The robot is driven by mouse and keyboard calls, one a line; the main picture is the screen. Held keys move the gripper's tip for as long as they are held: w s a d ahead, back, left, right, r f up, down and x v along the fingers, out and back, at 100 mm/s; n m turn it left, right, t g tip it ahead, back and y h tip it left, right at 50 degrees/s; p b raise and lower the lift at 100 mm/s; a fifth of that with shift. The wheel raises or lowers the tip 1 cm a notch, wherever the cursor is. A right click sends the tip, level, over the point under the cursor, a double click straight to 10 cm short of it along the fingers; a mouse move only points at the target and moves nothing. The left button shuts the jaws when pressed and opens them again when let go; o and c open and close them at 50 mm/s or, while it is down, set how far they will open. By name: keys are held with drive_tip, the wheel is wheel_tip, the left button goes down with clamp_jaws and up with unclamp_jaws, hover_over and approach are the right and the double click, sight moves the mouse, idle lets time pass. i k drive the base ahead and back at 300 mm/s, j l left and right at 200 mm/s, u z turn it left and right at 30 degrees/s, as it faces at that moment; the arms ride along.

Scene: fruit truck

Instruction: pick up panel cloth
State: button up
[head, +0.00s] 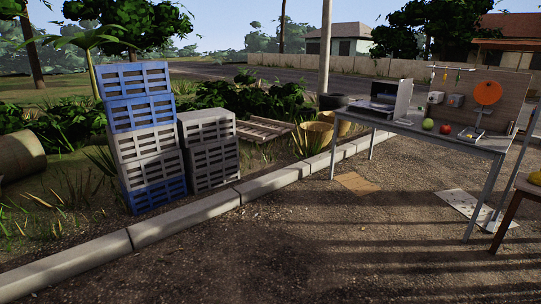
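I cannot make out a cloth for certain in the head view. An upright brown panel (462,82) stands along the back of a grey table (428,130) at the right. Small coloured items hang near the panel's top edge, too small to identify. An orange disc (487,92) stands in front of the panel, above a small metal stand or scale (471,133). My gripper is not in view.
The table also holds a grey box-like case (391,97), a green fruit (428,124) and a red fruit (445,129). Stacked crates (143,140) stand left beyond a kerb (185,216). Cardboard (357,184) and a pale sheet (465,205) lie on the ground. The foreground is clear.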

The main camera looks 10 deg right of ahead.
sight(407, 123)
drive_tip(key=i+l+z, duration=0.25)
drive_tip(key=i, duration=0.55)
drive_tip(key=i+j+z, duration=0.1)
drive_tip(key=i+z, duration=0.15)
drive_tip(key=i, duration=0.55)
drive_tip(key=i+j+z, duration=0.25)
drive_tip(key=i, duration=0.55)
drive_tip(key=i+l+z, duration=0.1)
drive_tip(key=i+z, duration=0.15)
drive_tip(key=i, duration=0.85)
drive_tip(key=i+j+z, duration=0.1)
drive_tip(key=i+z, duration=0.15)
drive_tip(key=i, duration=0.85)
drive_tip(key=i+z, duration=0.1)
drive_tip(key=i, duration=0.65)
drive_tip(key=i+j+z, duration=0.15)
drive_tip(key=i, duration=0.6)
